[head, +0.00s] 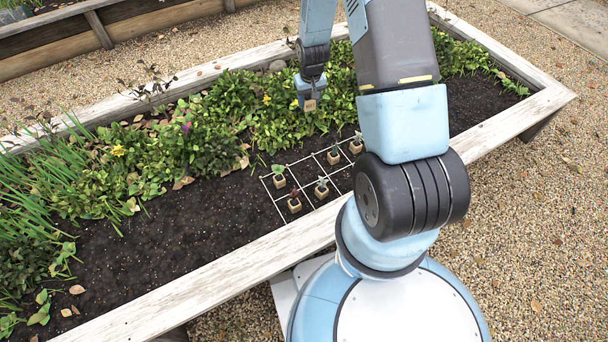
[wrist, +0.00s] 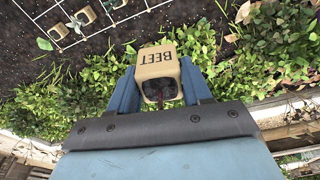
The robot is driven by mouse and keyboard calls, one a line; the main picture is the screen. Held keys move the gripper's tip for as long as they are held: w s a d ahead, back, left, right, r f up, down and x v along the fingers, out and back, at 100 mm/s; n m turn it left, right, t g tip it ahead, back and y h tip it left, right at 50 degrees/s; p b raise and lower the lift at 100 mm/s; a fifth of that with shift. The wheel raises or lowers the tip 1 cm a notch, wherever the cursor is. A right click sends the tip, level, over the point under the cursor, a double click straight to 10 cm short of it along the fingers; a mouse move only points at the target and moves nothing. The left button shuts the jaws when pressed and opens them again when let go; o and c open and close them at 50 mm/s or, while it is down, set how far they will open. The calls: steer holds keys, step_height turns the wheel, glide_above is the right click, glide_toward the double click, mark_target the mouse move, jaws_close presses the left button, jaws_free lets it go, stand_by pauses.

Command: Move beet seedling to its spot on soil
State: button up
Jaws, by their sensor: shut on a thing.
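My gripper (wrist: 160,90) is shut on the beet seedling (wrist: 158,64), a small tan pot marked BEET with dark red growth. In the head view the pot (head: 309,104) hangs below my gripper, above the leafy plants at the bed's far side. A white grid (head: 277,207) lies on the dark soil (head: 190,222), nearer the front edge. Several small potted seedlings stand in the grid, including a green one (head: 279,181) and a dark reddish one (head: 294,206). My arm hides the right part of the grid.
The raised bed has a pale wooden rim (head: 190,292). Dense green plants (head: 225,110) fill its far side. Bare soil lies left of the grid. Gravel (head: 530,220) surrounds the bed, and another wooden bed (head: 60,45) stands behind at upper left.

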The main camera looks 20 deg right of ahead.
steer(key=s+d+f+n, duration=0.1)
steer(key=s+d+f, duration=0.2)
steer(key=s+f, duration=0.65)
steer(key=s+d+f+n, duration=0.1)
steer(key=s+d+f, duration=0.4)
steer(key=f, duration=0.7)
steer(key=w+a+f, duration=0.4)
steer(key=w, duration=0.1)
steer(key=w+a+f, duration=0.4)
steer(key=a+f, duration=0.1)
steer(key=shift+w+a+f, duration=0.15)
steer(key=shift+w+a, duration=0.15)
steer(key=shift+w, duration=0.05)
step_height(320, 180, down, 3)
steer(key=shift+f, duration=0.15)
steer(key=shift+w, duration=0.1)
steer(key=o, duration=1.1)
steer(key=shift+c, duration=0.2)
